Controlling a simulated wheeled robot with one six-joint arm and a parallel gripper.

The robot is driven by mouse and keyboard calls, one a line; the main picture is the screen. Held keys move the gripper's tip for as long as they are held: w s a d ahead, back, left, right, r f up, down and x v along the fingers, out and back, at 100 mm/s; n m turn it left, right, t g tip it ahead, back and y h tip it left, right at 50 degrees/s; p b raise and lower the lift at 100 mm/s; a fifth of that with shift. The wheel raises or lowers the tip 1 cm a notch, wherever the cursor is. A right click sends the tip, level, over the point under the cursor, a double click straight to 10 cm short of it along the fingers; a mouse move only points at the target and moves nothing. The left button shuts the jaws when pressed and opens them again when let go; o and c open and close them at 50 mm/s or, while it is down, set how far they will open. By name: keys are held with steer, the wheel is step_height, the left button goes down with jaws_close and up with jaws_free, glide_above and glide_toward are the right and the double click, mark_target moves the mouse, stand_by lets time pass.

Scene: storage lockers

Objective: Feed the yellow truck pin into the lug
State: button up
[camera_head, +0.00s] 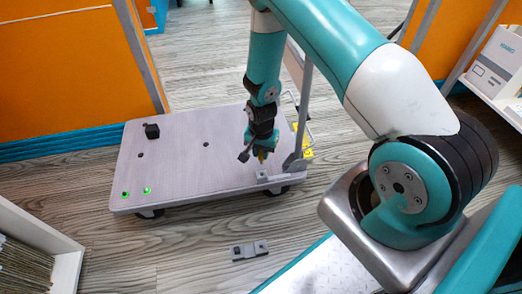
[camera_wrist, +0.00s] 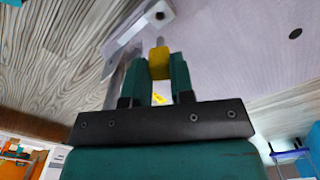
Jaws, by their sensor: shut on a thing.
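My gripper (camera_head: 263,149) points down over the right part of the grey truck deck (camera_head: 190,150). It is shut on the yellow truck pin (camera_head: 262,155), whose yellow head sits between both fingers. In the wrist view, my gripper (camera_wrist: 160,68) holds the yellow pin head (camera_wrist: 159,62), and a short grey shank points away from the fingers. A small grey lug (camera_head: 262,176) stands near the deck's front right edge. Whether the tip touches the lug I cannot tell.
A metal upright (camera_head: 304,105) rises close to the right of my gripper. A black block (camera_head: 152,131) sits at the deck's back left. Two green marks (camera_head: 147,190) lie front left. A grey bracket (camera_head: 249,250) lies on the floor in front. The deck's middle is mostly clear.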

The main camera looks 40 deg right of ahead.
mark_target(261, 153)
steer(key=shift+f+b, duration=2.35)
steer(key=shift+f, duration=1.8)
steer(key=shift+f, duration=0.25)
steer(key=o, duration=0.9)
step_height(261, 153, up, 18)
steer(key=p, duration=0.6)
steer(key=shift+f, duration=0.25)
steer(key=shift+a+r, duration=0.1)
